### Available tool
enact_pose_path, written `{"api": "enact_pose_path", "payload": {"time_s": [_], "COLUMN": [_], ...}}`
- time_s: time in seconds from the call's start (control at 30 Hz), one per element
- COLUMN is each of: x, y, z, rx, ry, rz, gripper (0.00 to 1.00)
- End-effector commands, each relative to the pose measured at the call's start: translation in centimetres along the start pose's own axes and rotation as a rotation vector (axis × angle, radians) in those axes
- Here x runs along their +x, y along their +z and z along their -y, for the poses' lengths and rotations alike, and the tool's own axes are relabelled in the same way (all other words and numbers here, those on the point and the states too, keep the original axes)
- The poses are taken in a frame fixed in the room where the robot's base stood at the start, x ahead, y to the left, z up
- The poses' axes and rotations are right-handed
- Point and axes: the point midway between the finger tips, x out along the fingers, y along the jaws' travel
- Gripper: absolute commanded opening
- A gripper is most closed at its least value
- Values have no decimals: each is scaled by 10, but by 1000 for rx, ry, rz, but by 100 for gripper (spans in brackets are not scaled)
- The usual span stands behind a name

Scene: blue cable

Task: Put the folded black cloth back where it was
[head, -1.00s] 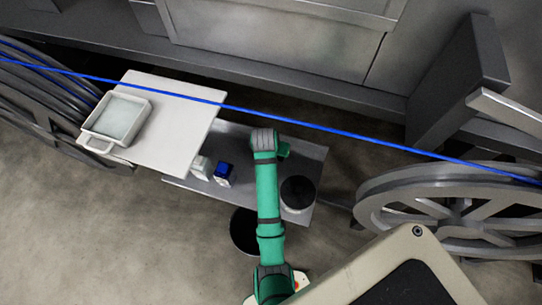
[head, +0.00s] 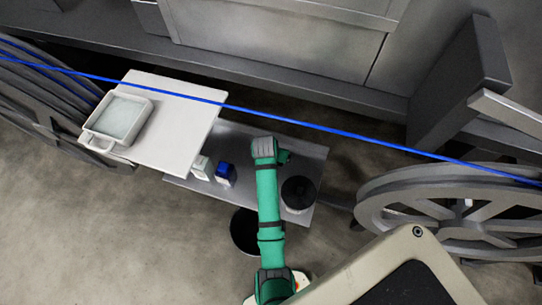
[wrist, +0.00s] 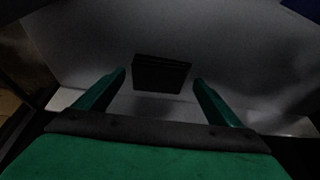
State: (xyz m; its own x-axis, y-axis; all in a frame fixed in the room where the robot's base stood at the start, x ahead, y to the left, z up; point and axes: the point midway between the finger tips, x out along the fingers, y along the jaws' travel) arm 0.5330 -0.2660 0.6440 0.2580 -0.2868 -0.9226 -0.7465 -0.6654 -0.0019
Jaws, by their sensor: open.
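The folded black cloth (wrist: 161,74) lies flat on a grey surface in the wrist view, ahead of and between my two fingers. My gripper (wrist: 159,79) is open, with green fingers apart on either side of the cloth's near edge; I cannot tell how far above it they are. In the head view my green arm reaches over the grey metal table (head: 310,157), and the cloth is hidden there, as are the fingertips.
A white board (head: 185,110) with a white tray (head: 120,118) adjoins the table. A blue box (head: 225,173), a white box (head: 201,167) and a black round object (head: 299,192) stand on the table. A blue cable (head: 330,130) stretches across above. A dark bin (head: 244,230) stands in front.

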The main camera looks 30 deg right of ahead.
Motion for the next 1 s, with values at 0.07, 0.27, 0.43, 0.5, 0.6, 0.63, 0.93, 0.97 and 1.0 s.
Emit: {"api": "enact_pose_path", "payload": {"time_s": [0.07,0.27,0.43,0.5,0.6,0.63,0.93,0.97,1.0], "x": [-2,-22,-56,-70,-88,-93,-120,-120,-121], "y": [0,-1,-1,-1,-1,0,0,0,0], "z": [0,0,0,0,1,1,0,0,0], "rx": [0,0,0,0,-1,-1,0,0,0], "ry": [0,-1,-1,-2,-2,-2,-1,-1,-1], "rz": [0,-3,-3,-3,-3,-2,-1,-1,-1], "gripper": [88,88,88,88,88,88,88,88,88]}}
